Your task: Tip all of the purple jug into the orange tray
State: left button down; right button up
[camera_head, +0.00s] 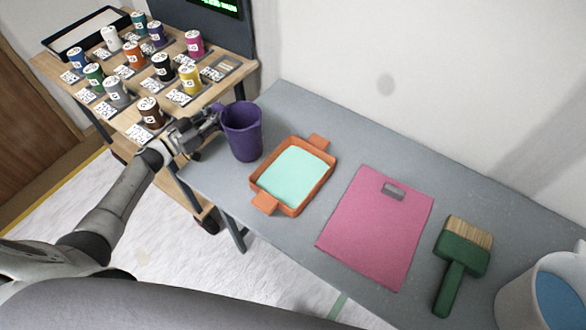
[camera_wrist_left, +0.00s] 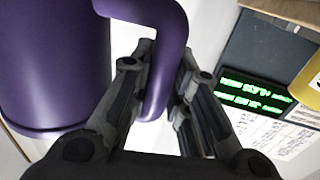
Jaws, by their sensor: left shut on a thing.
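The purple jug (camera_head: 243,132) is upright at the left end of the grey table in the head view, just left of the orange tray. I cannot tell whether it touches the table. My left gripper (camera_head: 214,117) is at the jug's left side, shut on its handle. In the left wrist view the jug's body (camera_wrist_left: 55,65) fills the left, and its handle (camera_wrist_left: 170,75) passes between the fingers of my left gripper (camera_wrist_left: 165,75). The orange tray (camera_head: 265,202) lies flat on the table with pale mint-green contents. The jug's inside shows dark purple; its contents cannot be made out. My right gripper is not in view.
The grey table (camera_head: 440,190) also holds a pink board (camera_head: 372,230), a green-handled brush (camera_head: 460,262) and a white bucket (camera_head: 515,300) with blue contents. A wooden rack (camera_head: 215,92) with several coloured cans stands behind my left gripper. A wall borders the table's back.

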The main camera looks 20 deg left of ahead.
aim_at(213, 102)
pick_arm(q)
notch_tip(213, 102, up, 4)
jog(key=p, duration=0.4)
jog(key=shift+r, duration=0.1)
dwell(0.4)
dwell(0.7)
